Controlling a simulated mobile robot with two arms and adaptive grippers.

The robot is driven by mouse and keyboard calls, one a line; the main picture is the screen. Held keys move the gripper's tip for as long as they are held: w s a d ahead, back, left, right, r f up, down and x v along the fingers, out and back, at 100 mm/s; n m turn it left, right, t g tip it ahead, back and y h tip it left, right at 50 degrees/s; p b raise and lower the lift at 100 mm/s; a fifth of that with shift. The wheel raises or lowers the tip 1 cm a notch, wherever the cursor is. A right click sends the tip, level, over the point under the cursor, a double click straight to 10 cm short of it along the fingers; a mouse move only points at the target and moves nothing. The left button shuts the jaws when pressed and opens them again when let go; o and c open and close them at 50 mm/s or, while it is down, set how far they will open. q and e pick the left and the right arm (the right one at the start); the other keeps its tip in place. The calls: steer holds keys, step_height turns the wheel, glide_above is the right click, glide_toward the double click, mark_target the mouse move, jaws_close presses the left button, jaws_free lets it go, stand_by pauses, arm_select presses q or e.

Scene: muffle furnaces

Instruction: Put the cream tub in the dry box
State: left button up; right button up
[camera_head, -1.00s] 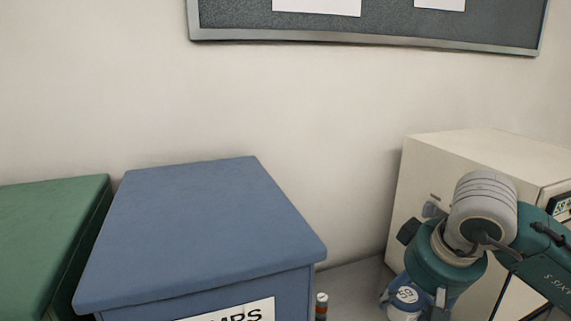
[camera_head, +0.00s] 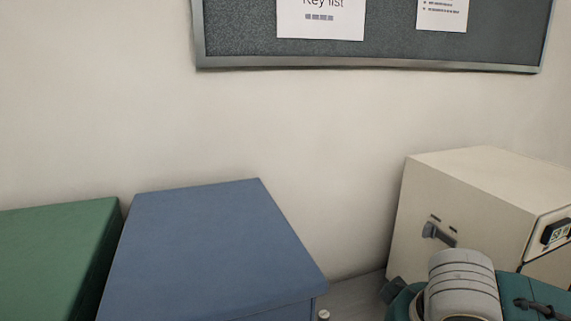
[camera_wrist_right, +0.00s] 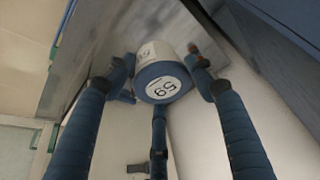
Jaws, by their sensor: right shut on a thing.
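The cream tub (camera_wrist_right: 148,51) has a cream side and a blue end with a round white label reading 59. It sits between the fingers of my right gripper (camera_wrist_right: 162,78), which is shut on it in the right wrist view. No box carries a readable "dry box" name. A blue box (camera_head: 210,240) with a closed lid stands at centre left. My left gripper is not in view.
A green box (camera_head: 55,250) stands left of the blue box. A cream cabinet (camera_head: 480,190) with a latch and small display stands at the right. A notice board (camera_head: 370,50) hangs behind.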

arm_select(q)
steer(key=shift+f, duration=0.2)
arm_select(e)
steer(key=shift+f, duration=0.1)
